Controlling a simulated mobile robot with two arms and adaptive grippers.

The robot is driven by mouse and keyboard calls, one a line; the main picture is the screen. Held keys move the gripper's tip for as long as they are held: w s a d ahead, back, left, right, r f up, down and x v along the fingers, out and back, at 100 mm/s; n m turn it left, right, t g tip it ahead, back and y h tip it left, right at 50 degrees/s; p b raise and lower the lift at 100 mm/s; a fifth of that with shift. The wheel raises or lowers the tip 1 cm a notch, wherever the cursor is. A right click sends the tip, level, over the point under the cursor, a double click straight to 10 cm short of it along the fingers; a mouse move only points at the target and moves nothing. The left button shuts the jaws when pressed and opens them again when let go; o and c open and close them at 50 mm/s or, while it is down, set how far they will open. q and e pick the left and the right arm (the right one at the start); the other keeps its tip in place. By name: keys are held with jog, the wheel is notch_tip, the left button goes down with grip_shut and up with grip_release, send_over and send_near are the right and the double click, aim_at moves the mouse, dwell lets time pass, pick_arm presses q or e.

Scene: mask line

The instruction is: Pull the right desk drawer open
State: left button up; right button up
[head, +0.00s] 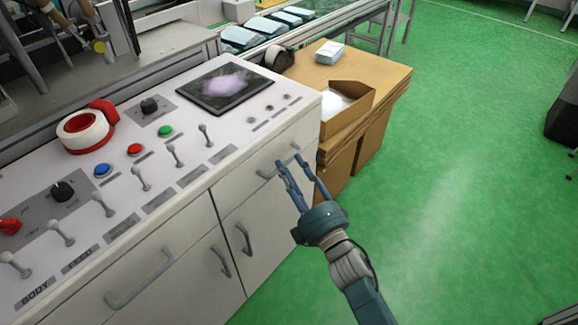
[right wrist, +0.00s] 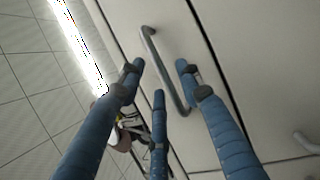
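The right desk drawer (head: 240,190) is a white front under the right end of the white control desk, and it looks closed. Its grey bar handle (head: 267,174) is partly hidden by my right gripper's fingers. My right gripper (head: 288,162) is blue, with its fingers spread just in front of this handle. In the right wrist view the handle (right wrist: 152,45) runs between the open fingers of the gripper (right wrist: 158,75). The fingers are not closed on it, and I cannot tell whether any of them touches it. My left gripper is out of view.
A left drawer handle (head: 140,280) and two cupboard door handles (head: 244,240) are on the same desk front. Switches and a red tape dispenser (head: 88,128) are on top. Cardboard boxes (head: 350,100) stand beyond the right end. Green floor (head: 450,200) is clear to the right.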

jog(key=shift+x, duration=0.75)
grip_shut()
